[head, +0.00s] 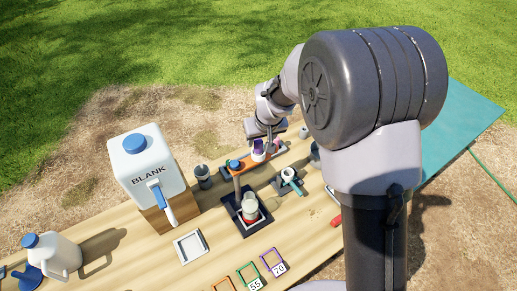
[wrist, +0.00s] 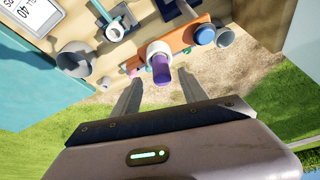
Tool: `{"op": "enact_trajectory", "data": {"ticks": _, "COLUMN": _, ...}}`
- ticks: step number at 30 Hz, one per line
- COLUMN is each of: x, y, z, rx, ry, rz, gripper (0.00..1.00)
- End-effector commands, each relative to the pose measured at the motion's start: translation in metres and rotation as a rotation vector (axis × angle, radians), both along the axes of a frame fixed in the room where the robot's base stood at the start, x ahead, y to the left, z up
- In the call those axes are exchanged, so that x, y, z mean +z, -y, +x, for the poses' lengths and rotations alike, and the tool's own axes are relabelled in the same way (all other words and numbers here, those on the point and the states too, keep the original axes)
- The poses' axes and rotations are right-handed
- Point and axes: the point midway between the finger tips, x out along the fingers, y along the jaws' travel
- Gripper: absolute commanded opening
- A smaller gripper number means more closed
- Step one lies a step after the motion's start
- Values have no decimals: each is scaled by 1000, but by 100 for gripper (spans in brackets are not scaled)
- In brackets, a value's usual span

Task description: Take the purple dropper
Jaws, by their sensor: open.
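The purple dropper (wrist: 161,72) has a purple bulb and stands in a white holder (wrist: 157,49) on an orange rack. In the head view the purple dropper (head: 257,145) shows at the middle of the rack, just under my wrist. My gripper (wrist: 160,80) is open in the wrist view, with one finger on each side of the purple bulb. No contact shows between the fingers and the dropper. In the head view my gripper (head: 262,130) is partly hidden by my own arm.
The orange rack (head: 246,161) also bears a blue cap (wrist: 205,35). Grey cups (wrist: 75,58) stand nearby. The white BLANK jug (head: 147,167) stands to the left on a wooden block. A white jug (head: 58,258) is at the far left. Colored frames (head: 248,272) lie at the front.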

Motion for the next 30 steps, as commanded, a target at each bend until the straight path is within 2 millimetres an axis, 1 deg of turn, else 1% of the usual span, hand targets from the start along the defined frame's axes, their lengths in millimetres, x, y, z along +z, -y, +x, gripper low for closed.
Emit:
{"op": "enact_trajectory", "data": {"ticks": 1, "x": -13, "y": -4, "z": 3, "rx": 2, "ry": -2, "rz": -1, "gripper": 51}}
{"op": "enact_trajectory", "data": {"ticks": 4, "x": -27, "y": -7, "z": 9, "rx": 1, "ry": -1, "rz": -1, "gripper": 51}}
{"op": "enact_trajectory", "data": {"ticks": 6, "x": -31, "y": -7, "z": 11, "rx": 1, "ry": -1, "rz": -1, "gripper": 51}}
{"op": "enact_trajectory", "data": {"ticks": 12, "x": -31, "y": -7, "z": 12, "rx": 1, "ry": 0, "rz": 0, "gripper": 51}}
{"op": "enact_trajectory", "data": {"ticks": 14, "x": -31, "y": -7, "z": 12, "rx": 1, "ry": 0, "rz": 0, "gripper": 39}}
{"op": "enact_trajectory", "data": {"ticks": 15, "x": -31, "y": -7, "z": 12, "rx": 1, "ry": 0, "rz": 0, "gripper": 31}}
{"op": "enact_trajectory", "data": {"ticks": 17, "x": -31, "y": -7, "z": 12, "rx": 1, "ry": 0, "rz": 0, "gripper": 20}}
{"op": "enact_trajectory", "data": {"ticks": 18, "x": -31, "y": -7, "z": 12, "rx": 1, "ry": 0, "rz": 0, "gripper": 12}}
{"op": "enact_trajectory", "data": {"ticks": 20, "x": -31, "y": -7, "z": 12, "rx": 1, "ry": 0, "rz": 0, "gripper": 0}}
{"op": "enact_trajectory", "data": {"ticks": 30, "x": -28, "y": -7, "z": 12, "rx": 1, "ry": 1, "rz": 0, "gripper": 0}}
